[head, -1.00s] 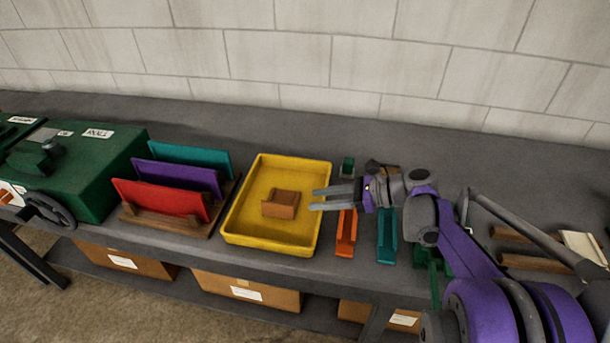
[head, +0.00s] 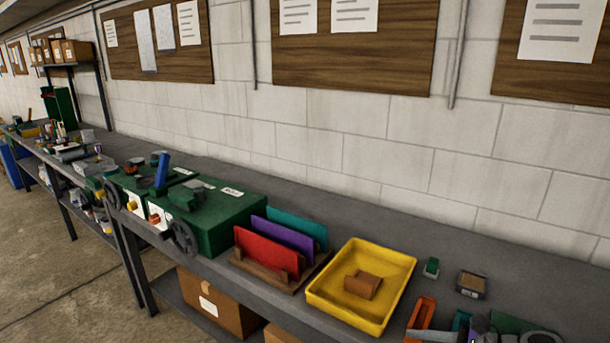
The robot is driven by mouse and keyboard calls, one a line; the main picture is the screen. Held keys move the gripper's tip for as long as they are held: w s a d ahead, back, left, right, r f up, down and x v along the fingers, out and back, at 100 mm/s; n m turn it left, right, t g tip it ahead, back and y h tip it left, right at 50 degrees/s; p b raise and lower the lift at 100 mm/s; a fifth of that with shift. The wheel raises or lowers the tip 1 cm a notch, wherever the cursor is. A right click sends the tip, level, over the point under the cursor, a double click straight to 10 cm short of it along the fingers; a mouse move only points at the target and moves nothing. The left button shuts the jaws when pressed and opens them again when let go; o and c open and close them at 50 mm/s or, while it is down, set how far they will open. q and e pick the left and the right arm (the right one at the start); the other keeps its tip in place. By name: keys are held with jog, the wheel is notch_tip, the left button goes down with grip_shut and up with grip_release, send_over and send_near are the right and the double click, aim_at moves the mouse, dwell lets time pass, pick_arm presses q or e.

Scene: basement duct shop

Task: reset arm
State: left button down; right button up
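My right gripper (head: 432,335) shows only in part at the bottom edge of the head view, right of centre. One grey finger points left there, near the orange channel piece (head: 421,318); the rest of the gripper is cut off, so its opening cannot be told. Nothing is seen held in the visible part. My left arm and gripper are not in view.
A yellow tray (head: 404,258) holding a brown bracket (head: 362,284) sits on the grey bench. Left of it stand a rack with red (head: 266,253), purple and teal panels and a green machine (head: 225,222). A small green block (head: 431,268) and box (head: 472,284) lie right.

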jog(key=s+a+f+n+g+h+p, duration=0.1)
jog(key=s+a+f+n+g+h, duration=0.15)
jog(key=s+a+n, duration=0.35)
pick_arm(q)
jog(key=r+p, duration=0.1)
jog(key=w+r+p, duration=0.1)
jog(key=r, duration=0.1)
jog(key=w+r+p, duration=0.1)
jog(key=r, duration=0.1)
pick_arm(e)
jog(key=s+f+n+h, duration=0.4)
jog(key=s+n+h, duration=0.4)
jog(key=s+n, duration=0.4)
jog(key=n, duration=0.5)
jog(key=shift+s, duration=0.15)
jog(key=shift+a+t, duration=0.1)
jog(key=shift+t, duration=0.15)
